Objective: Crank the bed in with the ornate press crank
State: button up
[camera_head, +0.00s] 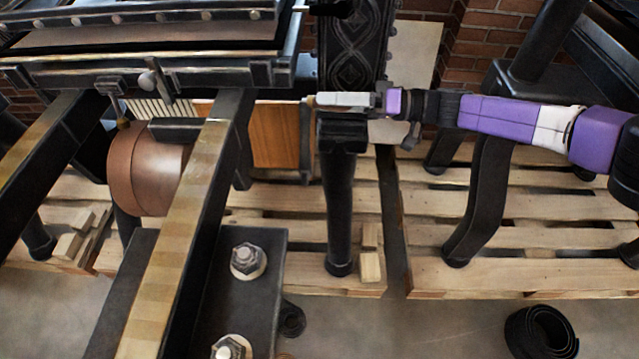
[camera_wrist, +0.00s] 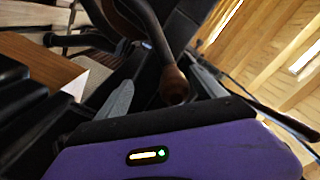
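The ornate press stands at the top middle of the head view, with a dark patterned column (camera_head: 350,40). In the wrist view, its crank is a curved dark metal arm (camera_wrist: 150,25) ending in a brown wooden handle (camera_wrist: 174,84). My gripper (camera_head: 322,100) reaches in from the right in the head view, in front of the column. In the wrist view my gripper (camera_wrist: 160,90) has its two grey fingers apart. The handle's end shows between them, nearer the right finger, and I cannot tell whether it touches. In the head view the crank is not clearly visible.
A press bed (camera_head: 140,70) and dark rails (camera_head: 175,240) fill the left, with a brown drum (camera_head: 145,170) below. Wooden pallets (camera_head: 510,210) lie under the presses. Another press's dark frame (camera_head: 530,80) stands at the right.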

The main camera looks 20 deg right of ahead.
jog(key=shift+o, duration=0.6)
jog(key=shift+r, duration=0.15)
jog(key=v, duration=0.8)
jog(key=shift+r, duration=0.1)
dwell(0.4)
